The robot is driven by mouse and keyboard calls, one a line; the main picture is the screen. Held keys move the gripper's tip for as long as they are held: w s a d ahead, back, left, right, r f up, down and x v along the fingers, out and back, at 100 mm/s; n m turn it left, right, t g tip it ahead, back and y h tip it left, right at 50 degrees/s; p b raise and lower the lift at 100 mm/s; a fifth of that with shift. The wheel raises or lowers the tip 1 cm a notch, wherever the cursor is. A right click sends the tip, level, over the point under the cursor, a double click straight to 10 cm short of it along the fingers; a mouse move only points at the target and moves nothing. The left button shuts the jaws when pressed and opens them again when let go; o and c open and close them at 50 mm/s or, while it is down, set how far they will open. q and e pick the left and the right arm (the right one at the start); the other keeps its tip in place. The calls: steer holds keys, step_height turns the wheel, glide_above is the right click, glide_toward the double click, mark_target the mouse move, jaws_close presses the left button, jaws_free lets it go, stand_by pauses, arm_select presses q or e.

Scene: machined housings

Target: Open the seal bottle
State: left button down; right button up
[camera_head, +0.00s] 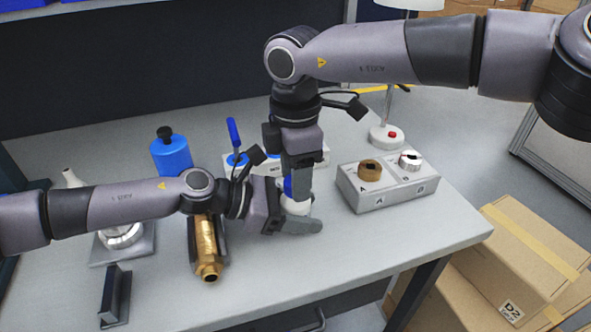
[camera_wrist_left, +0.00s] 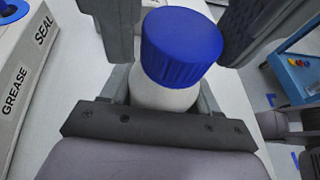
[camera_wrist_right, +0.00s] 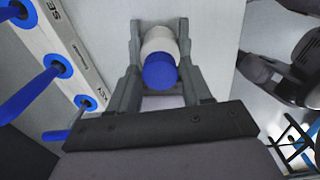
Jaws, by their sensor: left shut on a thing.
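The seal bottle is white with a ribbed blue cap (camera_wrist_left: 182,48). It shows partly hidden in the head view, its white body (camera_head: 294,206) low between my two grippers. My left gripper (camera_head: 299,226) is shut on the white body, one finger on either side below the cap, as the left wrist view shows. My right gripper (camera_head: 297,190) points down from above. Its fingers stand either side of the cap, open, with a narrow gap seen in the left wrist view. In the right wrist view the cap (camera_wrist_right: 160,72) lies between these fingers. The cap sits on the bottle.
A rack labelled SEAL and GREASE (camera_wrist_left: 22,75) stands beside the bottle. A grey A/B block (camera_head: 385,190) is to the right. A brass housing (camera_head: 207,250), a blue container (camera_head: 172,156) and a dark stand (camera_head: 114,295) are to the left. The front right tabletop is clear.

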steer(key=c, duration=0.7)
steer(key=n, duration=0.6)
steer(key=shift+n, duration=0.3)
steer(key=n, duration=2)
steer(key=shift+r+n, duration=0.1)
steer(key=shift+n, duration=0.2)
steer(key=n, duration=0.7)
steer(key=shift+n, duration=0.3)
steer(key=n, duration=0.4)
steer(key=shift+n, duration=0.3)
steer(key=n, duration=0.3)
steer(key=shift+n, duration=0.4)
steer(key=shift+r, duration=0.25)
